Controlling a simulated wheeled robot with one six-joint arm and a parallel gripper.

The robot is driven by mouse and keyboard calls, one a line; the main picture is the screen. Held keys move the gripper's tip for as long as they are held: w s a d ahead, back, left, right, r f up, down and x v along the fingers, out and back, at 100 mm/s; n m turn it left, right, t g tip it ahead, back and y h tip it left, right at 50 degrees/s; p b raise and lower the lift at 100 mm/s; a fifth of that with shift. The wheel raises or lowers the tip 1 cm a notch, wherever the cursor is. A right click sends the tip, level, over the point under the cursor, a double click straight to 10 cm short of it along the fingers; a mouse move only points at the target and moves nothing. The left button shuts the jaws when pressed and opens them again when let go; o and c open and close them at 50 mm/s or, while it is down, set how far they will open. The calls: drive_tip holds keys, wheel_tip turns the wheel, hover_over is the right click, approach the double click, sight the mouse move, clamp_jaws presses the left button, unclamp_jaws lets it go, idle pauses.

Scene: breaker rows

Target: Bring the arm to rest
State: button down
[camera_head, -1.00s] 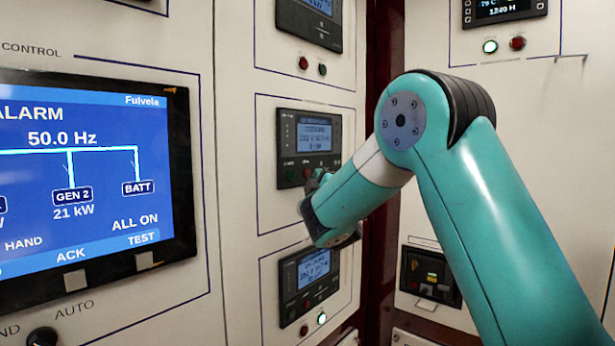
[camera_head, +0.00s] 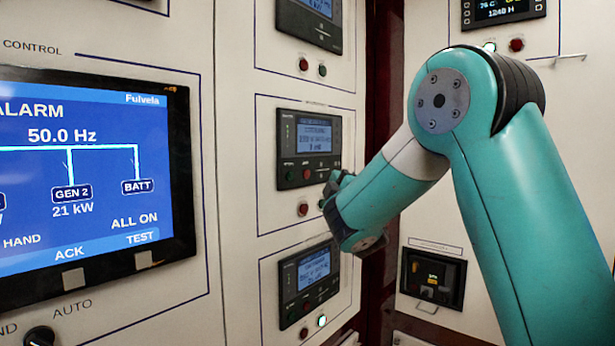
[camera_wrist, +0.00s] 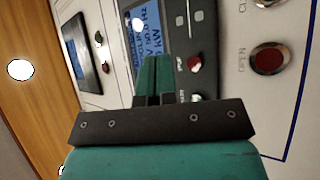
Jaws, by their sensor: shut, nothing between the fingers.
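My teal arm reaches from the lower right toward the panel wall in the head view. My gripper (camera_head: 336,186) is at its end, in front of the right edge of the middle panel section, partly hidden by the wrist. In the wrist view my gripper (camera_wrist: 153,75) shows two short teal and black fingers shut together with nothing between them. They point along a dark controller module (camera_wrist: 172,20) with a blue screen. I cannot tell the exact gap to the panel, but no contact shows.
The middle controller (camera_head: 308,148) and lower controller (camera_head: 309,281) face the gripper. A red button (camera_head: 303,209) sits below the middle one; an OPEN-labelled red button (camera_wrist: 268,58) shows up close. A large alarm screen (camera_head: 80,190) is at left. A breaker (camera_head: 432,279) is at right.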

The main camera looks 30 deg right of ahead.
idle(0.7)
drive_tip(key=s+a+f+m+g+y+b, duration=0.1)
drive_tip(key=s+a+f+m+g+y, duration=0.3)
drive_tip(key=a+f, duration=0.35)
drive_tip(key=s+a+f+m+g+y+b, duration=0.2)
drive_tip(key=s+a+f+g+y, duration=0.15)
drive_tip(key=a+f+g, duration=0.35)
drive_tip(key=s+a+f+n+g+y, duration=0.1)
drive_tip(key=s+a+f+g, duration=0.2)
drive_tip(key=s, duration=0.6)
drive_tip(key=s+a+f+g+y+b, duration=0.1)
drive_tip(key=s+a+g, duration=0.3)
drive_tip(key=s, duration=0.4)
drive_tip(key=s+a+f+n+g+y, duration=0.1)
drive_tip(key=s+a+f+g+y, duration=0.1)
drive_tip(key=s, duration=0.7)
drive_tip(key=a+f+g, duration=0.1)
drive_tip(key=a+f, duration=0.1)
drive_tip(key=a, duration=0.1)
drive_tip(key=shift+s+a+f+n+g+b, duration=0.3)
drive_tip(key=shift+a+f+b, duration=0.05)
drive_tip(key=shift+a, duration=0.05)
drive_tip(key=shift+d+y, duration=0.15)
drive_tip(key=shift+y, duration=0.1)
